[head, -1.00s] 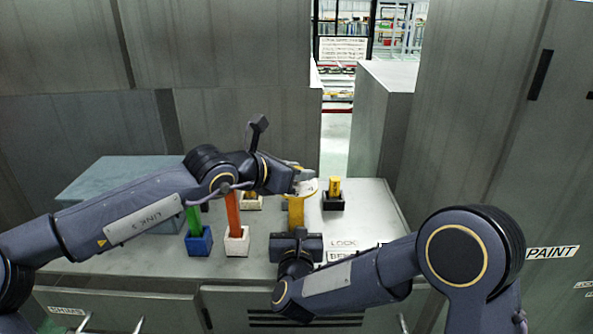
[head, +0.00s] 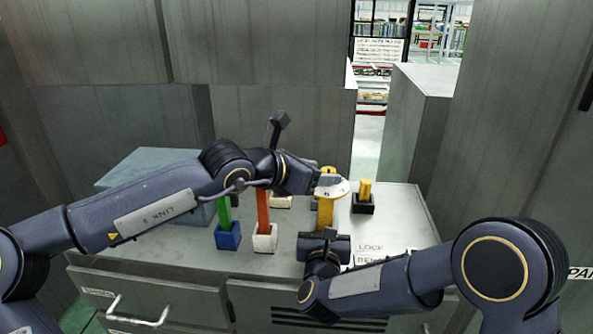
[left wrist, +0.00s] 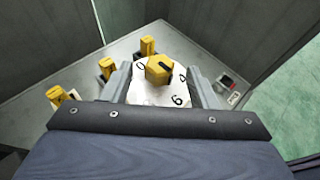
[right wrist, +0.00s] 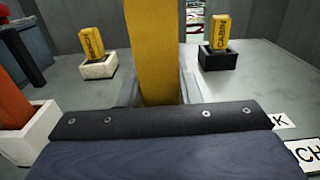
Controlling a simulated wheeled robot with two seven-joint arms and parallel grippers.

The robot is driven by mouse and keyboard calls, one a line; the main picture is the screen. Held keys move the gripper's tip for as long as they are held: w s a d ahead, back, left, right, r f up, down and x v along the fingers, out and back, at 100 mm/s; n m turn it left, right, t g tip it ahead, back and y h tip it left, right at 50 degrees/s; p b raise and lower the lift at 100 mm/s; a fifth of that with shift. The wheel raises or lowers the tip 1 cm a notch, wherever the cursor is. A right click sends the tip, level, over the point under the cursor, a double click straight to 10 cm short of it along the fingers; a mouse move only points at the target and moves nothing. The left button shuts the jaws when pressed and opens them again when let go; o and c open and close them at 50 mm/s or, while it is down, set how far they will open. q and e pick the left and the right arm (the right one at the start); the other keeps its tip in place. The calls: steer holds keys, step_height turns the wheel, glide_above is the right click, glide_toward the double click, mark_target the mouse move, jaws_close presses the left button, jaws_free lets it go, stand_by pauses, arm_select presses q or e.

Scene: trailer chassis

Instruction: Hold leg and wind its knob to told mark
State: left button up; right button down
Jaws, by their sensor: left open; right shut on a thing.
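The yellow leg (head: 325,212) stands upright on the bench, with a white numbered dial (left wrist: 160,92) and a yellow knob (left wrist: 158,70) at its top. The knob carries a black mark that points to the right in the left wrist view; the number it points at I cannot tell. A 6 is readable on the dial. My right gripper (head: 325,232) is shut on the leg below the dial; the leg also fills the middle of the right wrist view (right wrist: 153,50). My left gripper (left wrist: 162,86) is open at the dial, one finger on each side of the knob.
Left of the leg stand an orange post (head: 263,212) in a white holder and a green post (head: 225,212) in a blue holder. Behind are yellow blocks in a white holder (right wrist: 98,68) and a black holder (right wrist: 217,60). Signs (head: 372,248) lie at the bench's front right.

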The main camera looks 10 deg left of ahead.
arm_select(q)
steer(key=v, duration=0.8)
steer(key=shift+s+a, duration=0.2)
arm_select(e)
steer(key=c, duration=0.8)
jaws_free()
steer(key=shift+o, duration=0.2)
steer(key=shift+s+f+b, duration=0.15)
steer(key=shift+s+b, duration=0.3)
steer(key=shift+b, duration=0.05)
steer(key=shift+s+b, duration=2)
steer(key=shift+s, duration=1.5)
arm_select(q)
step_height(320, 180, down, 5)
steer(key=shift+r, duration=0.1)
